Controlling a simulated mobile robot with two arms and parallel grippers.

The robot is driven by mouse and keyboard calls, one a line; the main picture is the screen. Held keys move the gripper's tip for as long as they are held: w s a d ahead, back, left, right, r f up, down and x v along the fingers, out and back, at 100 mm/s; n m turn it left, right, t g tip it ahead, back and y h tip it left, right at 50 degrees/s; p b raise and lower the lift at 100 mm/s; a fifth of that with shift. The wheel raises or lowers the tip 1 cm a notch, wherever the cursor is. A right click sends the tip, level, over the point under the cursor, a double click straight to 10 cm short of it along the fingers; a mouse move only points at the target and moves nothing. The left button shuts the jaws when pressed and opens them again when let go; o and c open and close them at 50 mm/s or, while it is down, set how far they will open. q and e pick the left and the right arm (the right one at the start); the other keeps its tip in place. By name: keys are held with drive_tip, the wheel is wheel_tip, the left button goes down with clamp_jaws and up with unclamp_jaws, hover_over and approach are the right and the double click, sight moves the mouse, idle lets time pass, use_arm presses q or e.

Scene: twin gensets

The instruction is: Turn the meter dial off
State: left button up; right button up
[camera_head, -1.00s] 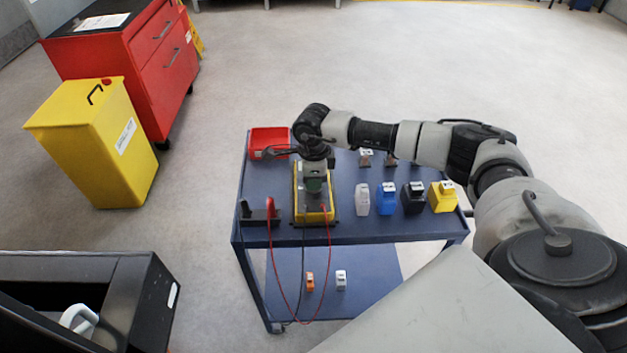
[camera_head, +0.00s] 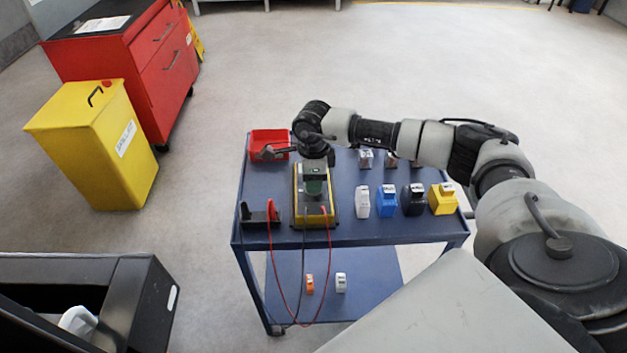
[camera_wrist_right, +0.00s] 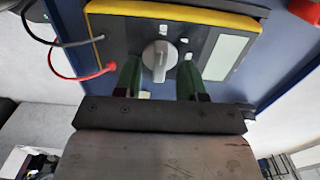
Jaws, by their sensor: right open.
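The meter (camera_head: 314,217) is a yellow-edged box with a dark face, standing on the blue cart. In the right wrist view the meter (camera_wrist_right: 205,16) shows its grey round dial (camera_wrist_right: 159,56) with a raised grip bar standing roughly upright in the picture. My right gripper (camera_wrist_right: 157,80) is open, its two green fingers on either side of the dial with gaps showing. In the head view my right gripper (camera_head: 314,188) is over the meter and hides the dial. My left gripper is not in view.
The blue cart (camera_head: 345,232) also holds a red bin (camera_head: 268,138), a black holder (camera_head: 258,216) and several padlocks, including a blue one (camera_head: 387,200). Red and black leads run from the meter and hang over the cart's front edge. A yellow bin (camera_head: 95,145) stands left.

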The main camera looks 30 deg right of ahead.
wheel_tip(320, 180, up, 10)
drive_tip(key=b, duration=0.1)
drive_tip(key=shift+f, duration=0.15)
idle(0.5)
